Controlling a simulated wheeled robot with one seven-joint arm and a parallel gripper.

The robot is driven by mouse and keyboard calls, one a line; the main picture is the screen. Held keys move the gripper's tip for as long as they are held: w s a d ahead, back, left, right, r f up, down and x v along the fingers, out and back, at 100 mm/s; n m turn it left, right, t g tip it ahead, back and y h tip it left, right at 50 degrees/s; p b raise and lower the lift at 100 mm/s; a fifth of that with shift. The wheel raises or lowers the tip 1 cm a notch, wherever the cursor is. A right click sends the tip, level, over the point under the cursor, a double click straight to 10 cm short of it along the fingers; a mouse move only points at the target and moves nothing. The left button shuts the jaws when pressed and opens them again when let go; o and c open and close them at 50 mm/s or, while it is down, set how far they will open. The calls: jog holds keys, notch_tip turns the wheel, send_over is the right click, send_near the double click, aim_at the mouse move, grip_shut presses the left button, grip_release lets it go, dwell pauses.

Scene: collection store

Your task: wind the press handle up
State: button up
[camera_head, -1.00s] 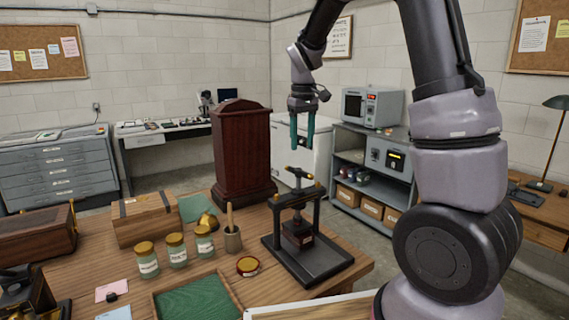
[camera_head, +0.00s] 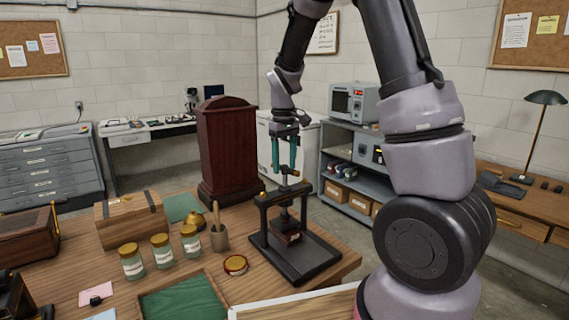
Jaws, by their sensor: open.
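The black press (camera_head: 301,253) stands on the right part of the wooden table, with a dark reddish block (camera_head: 286,238) between its posts under the screw. Its handle (camera_head: 287,184), a short bar with brass-coloured ends on top of the screw, is partly hidden behind my gripper. My gripper (camera_head: 284,178) points down with its two teal fingers open, right at the handle at the top of the press. I cannot tell whether the fingers touch the handle.
A tall dark wooden case (camera_head: 228,155) stands close behind the press on the left. A pot with a wooden tool (camera_head: 219,238), a small red-rimmed tin (camera_head: 235,265) and several lidded jars (camera_head: 161,250) stand left of the press. A green-lined tray (camera_head: 187,302) lies in front.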

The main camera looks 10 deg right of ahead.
jog(key=shift+f, duration=0.1)
grip_shut()
dwell(0.3)
jog(key=n, duration=0.3)
jog(key=shift+n, duration=0.4)
jog(key=n, duration=0.4)
jog(key=shift+n, duration=0.3)
jog(key=n, duration=0.3)
jog(key=shift+n, duration=2.2)
